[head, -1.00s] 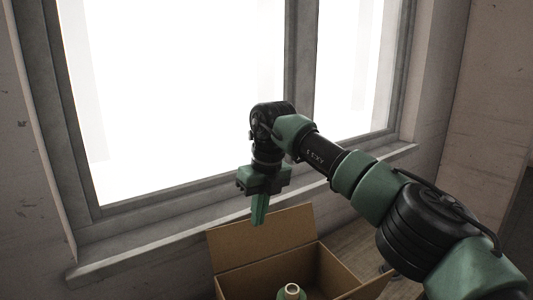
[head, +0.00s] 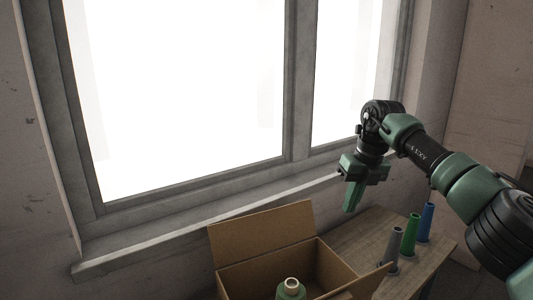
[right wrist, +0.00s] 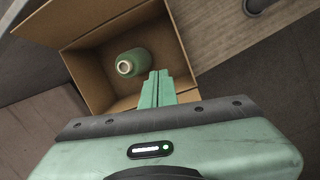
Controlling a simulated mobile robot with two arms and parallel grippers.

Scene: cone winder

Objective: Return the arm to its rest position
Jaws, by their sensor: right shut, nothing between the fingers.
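My right gripper (head: 352,197) is shut and empty, its green fingers pointing down. In the head view it hangs in the air to the right of the open cardboard box (head: 240,240), above the wooden table. In the right wrist view the shut fingers (right wrist: 156,88) show in front of the box (right wrist: 91,24). A green cone (head: 291,290) with a pale top stands in the box, and it also shows in the right wrist view (right wrist: 137,60), apart from the fingers. My left gripper is in neither view.
The wooden table (head: 350,242) carries a grey cone (head: 393,247), a green cone (head: 410,234) and a blue cone (head: 426,220) in a row at the right. A window with a sill (head: 200,236) is behind. The box flaps stand open.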

